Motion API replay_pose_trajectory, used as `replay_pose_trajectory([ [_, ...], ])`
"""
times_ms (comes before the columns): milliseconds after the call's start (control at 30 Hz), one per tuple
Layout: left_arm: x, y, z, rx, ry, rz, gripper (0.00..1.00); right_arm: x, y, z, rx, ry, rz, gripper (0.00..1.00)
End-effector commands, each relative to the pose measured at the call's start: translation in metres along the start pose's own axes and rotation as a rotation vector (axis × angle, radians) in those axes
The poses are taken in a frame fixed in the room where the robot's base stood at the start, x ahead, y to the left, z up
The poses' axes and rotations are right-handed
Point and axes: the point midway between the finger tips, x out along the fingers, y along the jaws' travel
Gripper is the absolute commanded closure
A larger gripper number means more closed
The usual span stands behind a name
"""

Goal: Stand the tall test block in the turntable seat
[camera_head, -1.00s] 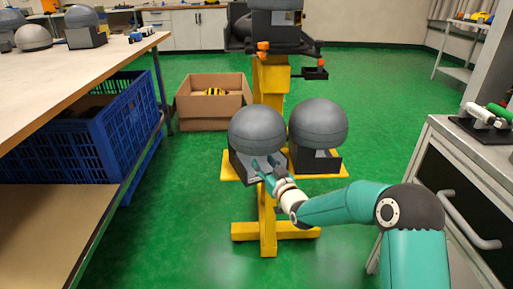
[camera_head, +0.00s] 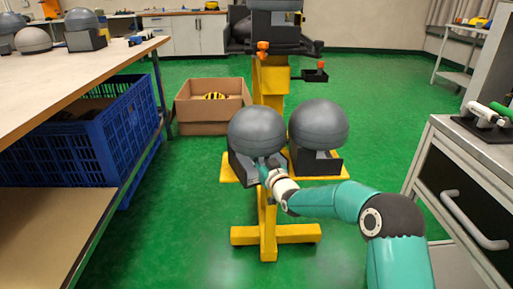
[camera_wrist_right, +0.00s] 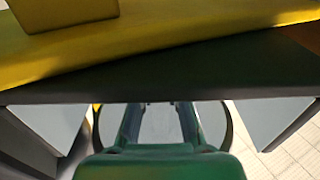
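Two grey domes stand side by side low on the yellow tower, the left dome (camera_head: 257,131) and the right dome (camera_head: 319,124), each over a dark open-fronted holder. I cannot tell which thing is the tall test block or the turntable seat. My right gripper (camera_head: 264,167) reaches to the front of the left holder (camera_head: 240,168), just under the left dome. In the right wrist view its two teal fingers (camera_wrist_right: 160,112) stand apart with a grey surface between them. A dark edge hides their tips, so any grip is unclear. My left gripper is out of view.
The yellow tower (camera_head: 268,221) stands on the green floor. A cardboard box (camera_head: 212,116) with a yellow-black item is behind left. A blue crate (camera_head: 110,140) sits under the left bench (camera_head: 75,60). A grey cabinet (camera_head: 480,165) stands at right. The floor in front is clear.

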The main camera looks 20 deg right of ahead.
Motion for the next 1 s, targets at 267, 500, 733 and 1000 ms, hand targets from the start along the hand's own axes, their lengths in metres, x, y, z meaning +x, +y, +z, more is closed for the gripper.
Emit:
replay_pose_trajectory([
  [267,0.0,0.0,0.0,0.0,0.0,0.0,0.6,0.0,-0.001,0.0,0.0,0.0,-0.002,1.0],
  [500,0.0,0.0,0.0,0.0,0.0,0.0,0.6,0.001,0.0,-0.006,-0.002,0.013,0.0,1.0],
  [733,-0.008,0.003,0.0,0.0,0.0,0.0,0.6,0.001,0.0,-0.022,-0.002,0.016,0.0,1.0],
  [1000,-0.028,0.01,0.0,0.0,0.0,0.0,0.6,0.0,0.0,-0.068,-0.002,0.016,0.0,1.0],
])
